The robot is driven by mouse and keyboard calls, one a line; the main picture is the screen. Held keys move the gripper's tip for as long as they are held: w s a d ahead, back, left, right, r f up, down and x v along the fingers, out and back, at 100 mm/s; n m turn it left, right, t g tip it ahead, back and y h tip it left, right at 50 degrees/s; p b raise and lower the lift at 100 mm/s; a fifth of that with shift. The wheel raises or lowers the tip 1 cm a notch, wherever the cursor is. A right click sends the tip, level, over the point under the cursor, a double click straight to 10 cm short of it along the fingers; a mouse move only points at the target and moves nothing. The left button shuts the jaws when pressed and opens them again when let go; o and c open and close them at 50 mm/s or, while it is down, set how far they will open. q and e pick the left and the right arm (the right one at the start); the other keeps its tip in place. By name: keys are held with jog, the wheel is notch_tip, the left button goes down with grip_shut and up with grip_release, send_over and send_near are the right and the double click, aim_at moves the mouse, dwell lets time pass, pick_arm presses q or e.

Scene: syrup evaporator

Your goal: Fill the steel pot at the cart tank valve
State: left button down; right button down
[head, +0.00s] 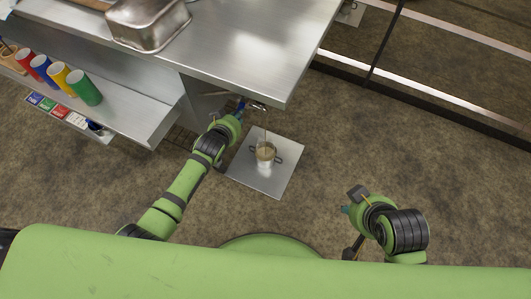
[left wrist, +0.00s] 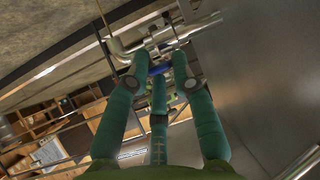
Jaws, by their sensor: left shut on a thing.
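The steel pot (head: 265,154) stands upright on a square metal plate (head: 280,184) on the floor, with tan-looking contents. A thin stream runs down into it from the tank valve spout (head: 259,106) under the steel counter's edge. My left gripper (head: 239,110) is at the valve, shut on its blue handle (head: 241,102). In the left wrist view, the green fingers (left wrist: 164,66) close around the blue handle (left wrist: 158,70), in front of the steel pipe (left wrist: 119,54). My right gripper (head: 348,209) is away from the pot, over the floor; its finger opening is unclear.
The steel counter (head: 250,50) overhangs the valve, with a steel pan (head: 149,23) on top. A side shelf (head: 135,105) holds red, blue, yellow and green cylinders. Metal rails (head: 440,88) run at upper right.

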pick_arm(q)
jog(key=shift+s+a+f, duration=0.2)
jog(key=shift+f, duration=0.2)
jog(key=shift+a, duration=0.1)
jog(key=shift+w+a+m+g+h, duration=0.2)
jog(key=shift+a+m+g+h, duration=0.2)
jog(key=shift+a+m+h, duration=0.55)
jog(key=c, duration=0.9)
grip_release()
jog(key=shift+w+d, duration=0.1)
jog(key=shift+d, duration=0.05)
jog(key=shift+r, duration=0.1)
